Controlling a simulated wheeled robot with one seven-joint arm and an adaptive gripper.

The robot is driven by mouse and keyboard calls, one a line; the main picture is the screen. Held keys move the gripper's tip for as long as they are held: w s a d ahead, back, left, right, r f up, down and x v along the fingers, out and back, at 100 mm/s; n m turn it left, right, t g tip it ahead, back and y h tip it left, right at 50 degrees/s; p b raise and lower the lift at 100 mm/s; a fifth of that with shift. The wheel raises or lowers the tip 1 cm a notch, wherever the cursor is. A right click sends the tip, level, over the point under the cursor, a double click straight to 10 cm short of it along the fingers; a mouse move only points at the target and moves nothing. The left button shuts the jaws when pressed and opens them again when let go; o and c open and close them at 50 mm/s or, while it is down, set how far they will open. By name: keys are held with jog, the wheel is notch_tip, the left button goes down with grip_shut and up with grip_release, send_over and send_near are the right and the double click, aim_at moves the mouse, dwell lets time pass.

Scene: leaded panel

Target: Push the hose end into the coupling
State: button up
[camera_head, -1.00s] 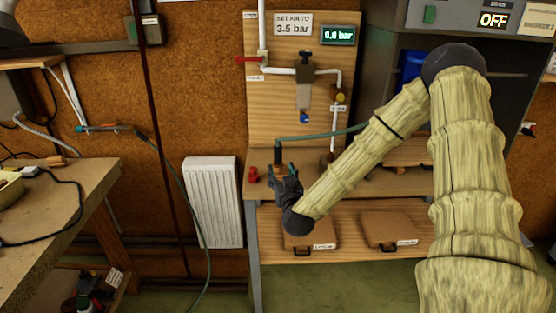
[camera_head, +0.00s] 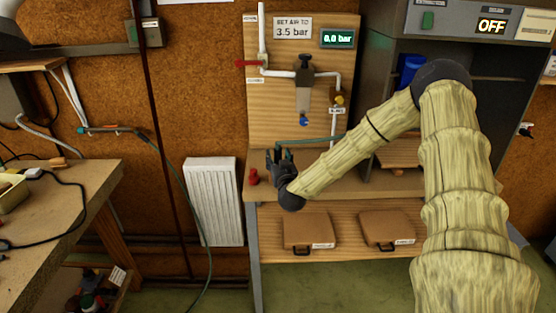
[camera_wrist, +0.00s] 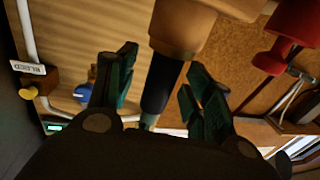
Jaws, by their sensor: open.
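My gripper (camera_head: 279,157) is open with its fingers pointing up, in front of the tap board. In the wrist view my gripper (camera_wrist: 160,95) has one dark finger on each side of a black sleeve (camera_wrist: 161,85), which looks like the hose end. A tan-brown piece (camera_wrist: 187,22) adjoins the sleeve at the top of that tilted, upside-down view, and teal shows at the sleeve's other end. The teal hose (camera_head: 320,141) runs right from the gripper, behind my forearm. I cannot tell finger contact, or which fitting is the coupling.
The wooden board (camera_head: 262,112) carries white pipes, a blue-tipped part (camera_head: 304,120) and a gauge reading 0.0 bar (camera_head: 338,38). A red object (camera_head: 253,177) stands left of my gripper. Brown cases (camera_head: 308,228) lie on the lower shelf. A white radiator (camera_head: 214,200) is at left.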

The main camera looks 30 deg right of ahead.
jog(key=shift+w+d, duration=0.15)
jog(key=shift+w, duration=0.3)
grip_shut()
jog(key=shift+r, duration=0.15)
